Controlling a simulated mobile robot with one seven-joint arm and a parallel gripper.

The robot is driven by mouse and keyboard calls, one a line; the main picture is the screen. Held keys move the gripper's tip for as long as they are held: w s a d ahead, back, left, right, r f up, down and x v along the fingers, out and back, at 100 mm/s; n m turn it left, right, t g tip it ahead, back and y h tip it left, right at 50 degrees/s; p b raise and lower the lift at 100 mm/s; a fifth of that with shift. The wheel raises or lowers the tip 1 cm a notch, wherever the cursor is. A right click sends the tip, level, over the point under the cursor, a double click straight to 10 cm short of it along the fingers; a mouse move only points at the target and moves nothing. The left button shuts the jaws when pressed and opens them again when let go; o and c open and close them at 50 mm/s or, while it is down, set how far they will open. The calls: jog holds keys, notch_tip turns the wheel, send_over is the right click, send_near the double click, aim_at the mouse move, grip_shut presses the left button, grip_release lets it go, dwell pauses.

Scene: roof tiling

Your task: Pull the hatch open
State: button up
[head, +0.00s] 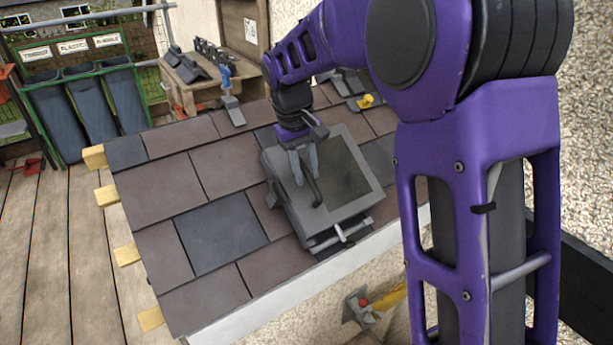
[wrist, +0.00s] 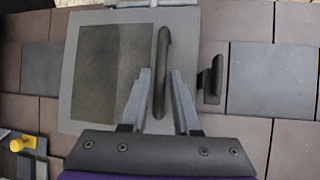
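The hatch (head: 345,207) is a grey-framed lid with a dark pane, lying down on the sloping tiled roof. It also fills the middle of the wrist view (wrist: 72,100). A dark bar handle (wrist: 162,70) is fixed on its frame beside the pane; it shows in the head view too (head: 314,188). My gripper (head: 303,167) is over the handle. In the wrist view its fingers (wrist: 161,72) stand apart, one on each side of the handle, with gaps visible. Whether either finger touches the handle cannot be told.
A dark catch (wrist: 213,80) sits beside the hatch. Brown and slate tiles (head: 222,236) surround it. A metal bar (head: 340,233) runs along its lower edge. A yellow-handled tool (head: 366,101) and a blue-handled tool (head: 228,90) lie on the upper roof. A rough wall stands at the right.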

jog(key=shift+d+f, duration=0.1)
jog(key=shift+f, duration=0.35)
jog(key=shift+c, duration=0.3)
grip_shut()
jog(key=shift+r, duration=0.1)
dwell(0.8)
